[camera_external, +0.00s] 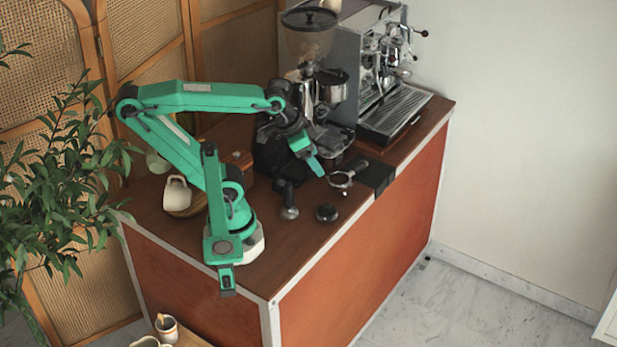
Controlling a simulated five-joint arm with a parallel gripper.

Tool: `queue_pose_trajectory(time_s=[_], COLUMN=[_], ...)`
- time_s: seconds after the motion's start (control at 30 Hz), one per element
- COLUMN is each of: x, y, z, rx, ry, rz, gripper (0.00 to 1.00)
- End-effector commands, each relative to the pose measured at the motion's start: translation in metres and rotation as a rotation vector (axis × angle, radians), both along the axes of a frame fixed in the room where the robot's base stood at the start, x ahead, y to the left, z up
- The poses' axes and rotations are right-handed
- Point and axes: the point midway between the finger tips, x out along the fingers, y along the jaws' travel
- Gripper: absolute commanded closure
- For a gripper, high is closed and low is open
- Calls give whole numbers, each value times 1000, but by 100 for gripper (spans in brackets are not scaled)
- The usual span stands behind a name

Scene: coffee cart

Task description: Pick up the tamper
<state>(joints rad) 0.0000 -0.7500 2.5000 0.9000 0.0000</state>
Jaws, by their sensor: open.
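The tamper (289,211) stands on the wooden counter in front of my arm's wrist. It has a round metal base and a dark handle that shows above the base. My gripper (316,166) is open, with its teal fingertip pointing down to the right. It appears above and to the right of the tamper, apart from it, near the grinder's front. Only one finger shows clearly, and nothing is seen between the fingers.
A round black puck-like object (327,213) lies right of the tamper. A portafilter (341,179) lies beside a black mat (378,178) at the counter edge. The grinder (308,45) and espresso machine (372,62) stand behind. A cream cup (177,193) sits on the left.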

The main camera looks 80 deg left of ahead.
Motion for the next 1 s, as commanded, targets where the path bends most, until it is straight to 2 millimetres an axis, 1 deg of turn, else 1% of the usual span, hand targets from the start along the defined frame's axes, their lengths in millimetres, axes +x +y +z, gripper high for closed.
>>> queue_pose_trajectory(time_s=[0.3,0.33,0.4,0.77,0.87,1.0], x=[0,0,0,0,1,3], y=[0,0,0,1,4,13], z=[0,0,0,-1,-3,-12], rx=[0,0,0,-2,-6,-21], ry=[0,0,0,6,28,91], rz=[0,0,0,7,31,96], gripper=[26,30,44,44,44,44])
